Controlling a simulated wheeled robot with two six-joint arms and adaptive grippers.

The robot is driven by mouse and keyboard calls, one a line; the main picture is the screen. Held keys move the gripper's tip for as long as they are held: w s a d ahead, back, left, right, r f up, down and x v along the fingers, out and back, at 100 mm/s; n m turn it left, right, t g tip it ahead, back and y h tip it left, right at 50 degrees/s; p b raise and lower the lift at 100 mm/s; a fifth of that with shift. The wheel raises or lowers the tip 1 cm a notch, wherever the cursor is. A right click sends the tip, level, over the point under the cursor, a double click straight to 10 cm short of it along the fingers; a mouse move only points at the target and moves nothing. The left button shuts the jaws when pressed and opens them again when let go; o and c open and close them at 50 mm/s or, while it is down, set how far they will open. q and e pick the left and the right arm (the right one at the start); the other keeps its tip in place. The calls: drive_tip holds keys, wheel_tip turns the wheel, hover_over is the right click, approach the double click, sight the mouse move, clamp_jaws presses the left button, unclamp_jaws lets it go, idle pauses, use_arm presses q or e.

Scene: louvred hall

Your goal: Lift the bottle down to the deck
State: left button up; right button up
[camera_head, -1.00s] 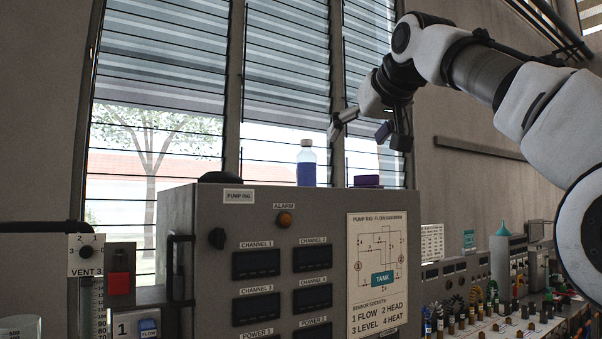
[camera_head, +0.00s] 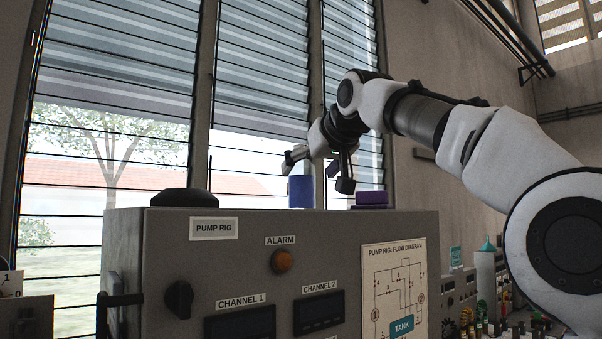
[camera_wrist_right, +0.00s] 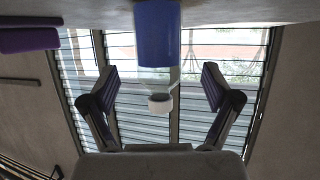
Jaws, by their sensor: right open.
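The bottle (camera_head: 300,191), with a blue lower part, stands upright on top of the grey pump rig cabinet (camera_head: 190,265). Its upper part is mostly hidden by my right gripper in the head view. My right gripper (camera_head: 316,172) is open at the bottle's upper part. In the right wrist view the picture is upside down. The bottle's blue body (camera_wrist_right: 157,35) hangs from the top edge, and its pale cap points down between the spread fingers of my right gripper (camera_wrist_right: 160,78). Clear gaps show on both sides. My left gripper is not in view.
A purple block (camera_head: 371,198) lies on the cabinet top right of the bottle. A dark rounded thing (camera_head: 184,197) sits on the top at left. Louvred windows (camera_head: 110,60) stand behind. A teal-tipped container (camera_head: 487,265) and several colored leads are at lower right.

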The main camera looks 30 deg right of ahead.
sight(301, 182)
drive_tip(key=p+x, duration=0.3)
drive_tip(key=x, duration=0.3)
drive_tip(key=shift+d, duration=0.15)
drive_tip(key=shift+w+f, duration=0.15)
drive_tip(key=shift+f, duration=0.05)
drive_tip(key=shift+s+a+r, duration=0.2)
drive_tip(key=shift+s+a, duration=0.05)
drive_tip(key=shift+s, duration=0.3)
drive_tip(key=shift+c, duration=0.3)
drive_tip(key=shift+s, duration=0.15)
drive_tip(key=c, duration=0.5)
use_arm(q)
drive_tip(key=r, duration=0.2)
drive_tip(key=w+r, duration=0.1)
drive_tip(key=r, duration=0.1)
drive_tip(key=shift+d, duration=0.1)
use_arm(e)
drive_tip(key=shift+w, duration=0.25)
drive_tip(key=c, duration=0.9)
drive_tip(key=shift+o, duration=0.2)
